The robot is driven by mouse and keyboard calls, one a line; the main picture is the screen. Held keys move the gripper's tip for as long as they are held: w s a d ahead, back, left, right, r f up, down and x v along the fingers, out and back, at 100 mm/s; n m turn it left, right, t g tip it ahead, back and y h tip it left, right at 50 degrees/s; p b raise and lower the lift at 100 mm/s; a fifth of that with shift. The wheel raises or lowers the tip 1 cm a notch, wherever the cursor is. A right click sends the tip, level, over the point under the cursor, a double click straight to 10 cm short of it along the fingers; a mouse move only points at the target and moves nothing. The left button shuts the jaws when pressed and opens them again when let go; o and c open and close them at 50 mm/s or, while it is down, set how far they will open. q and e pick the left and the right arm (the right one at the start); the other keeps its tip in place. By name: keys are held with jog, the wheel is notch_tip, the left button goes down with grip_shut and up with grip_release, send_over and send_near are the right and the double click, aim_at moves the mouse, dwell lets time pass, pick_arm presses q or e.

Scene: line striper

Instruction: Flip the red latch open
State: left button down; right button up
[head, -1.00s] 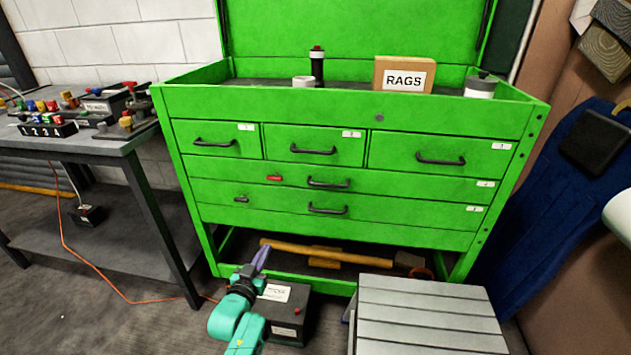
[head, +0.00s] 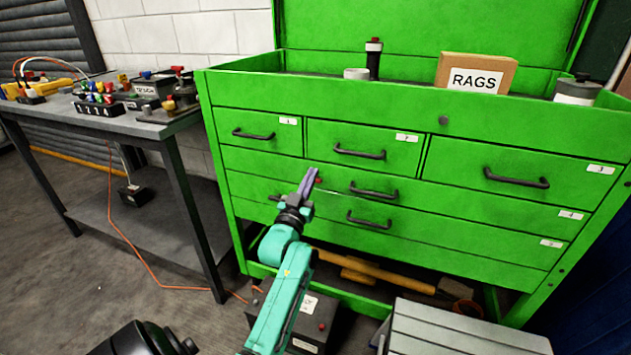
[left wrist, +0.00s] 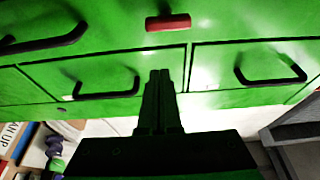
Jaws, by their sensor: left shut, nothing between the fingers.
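The red latch (head: 318,181) is on the front of the long drawer marked 4 on the green tool chest (head: 480,225), left of that drawer's handle. In the head view most of it is hidden behind my left fingers. My left gripper (head: 308,179) is shut and empty, with its tips in front of the latch area. In the left wrist view the whole red latch (left wrist: 168,22) shows near the top as a short bar lying crosswise. The shut fingertips (left wrist: 160,76) are below it in that picture, with a visible gap. My right gripper is out of view.
Black drawer handles (head: 373,190) stick out near the left gripper. A RAGS box (head: 475,73) and small containers stand on the chest. A grey workbench (head: 150,128) is at left. A black box (head: 330,322) and grey step (head: 460,335) stand on the floor.

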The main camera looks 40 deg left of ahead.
pick_arm(q)
jog(key=x, duration=0.3)
jog(key=shift+w+a, duration=0.15)
jog(key=shift+w, duration=0.2)
notch_tip(320, 180, down, 4)
jog(key=shift+s+b, duration=0.2)
jog(key=shift+b, duration=0.4)
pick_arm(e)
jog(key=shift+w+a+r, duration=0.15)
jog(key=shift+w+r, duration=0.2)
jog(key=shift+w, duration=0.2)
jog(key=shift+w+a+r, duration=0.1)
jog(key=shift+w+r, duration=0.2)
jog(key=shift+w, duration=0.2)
pick_arm(q)
jog(key=shift+m, duration=0.4)
jog(key=shift+m+h, duration=0.3)
jog(key=shift+m, duration=0.3)
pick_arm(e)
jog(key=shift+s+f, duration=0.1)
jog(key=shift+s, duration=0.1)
pick_arm(q)
jog(key=shift+d+f+m+h, duration=0.2)
jog(key=shift+m+h, duration=0.2)
jog(key=shift+m, duration=0.3)
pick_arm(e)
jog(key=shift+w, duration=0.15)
